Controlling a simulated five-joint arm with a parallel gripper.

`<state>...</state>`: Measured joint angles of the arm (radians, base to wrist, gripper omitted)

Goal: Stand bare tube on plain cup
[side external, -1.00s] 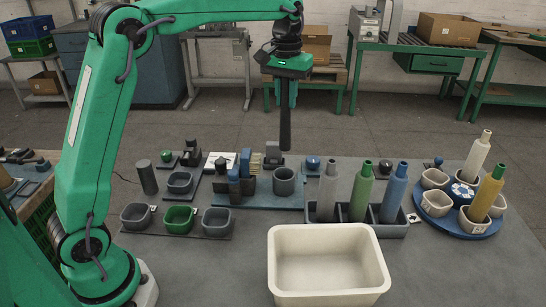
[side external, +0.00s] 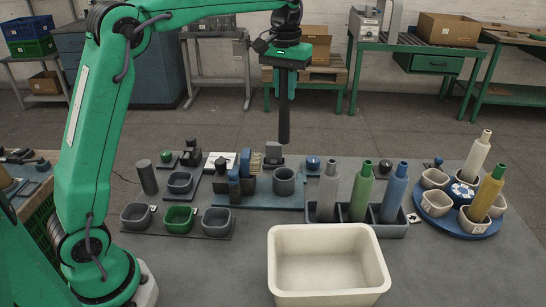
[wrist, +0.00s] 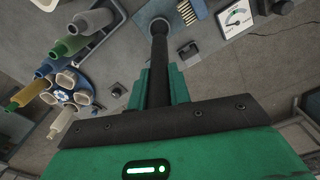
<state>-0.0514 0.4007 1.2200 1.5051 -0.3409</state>
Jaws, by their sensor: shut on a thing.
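A long dark tube (side external: 284,115) hangs upright from my gripper (side external: 287,68), shut on its upper end. In the wrist view the dark tube (wrist: 160,65) points away between the green fingers (wrist: 160,88). The tube's lower end is above the table, clear of everything. Several pale cups, such as a back-left cup (side external: 435,179) and a front cup (side external: 474,222), sit on a round blue turntable (side external: 430,212) at right. A cream tube (side external: 478,157) and a yellow tube (side external: 486,197) stand there. Some cups carry small marks; I cannot tell which is plain.
A grey rack (side external: 385,231) holds grey, green and blue tubes left of the turntable. A large cream bin (side external: 328,265) stands in front. A round grey holder (side external: 284,181) stands below the tube on a blue plate (side external: 262,200). Small bins, including a green one (side external: 180,219), stand left.

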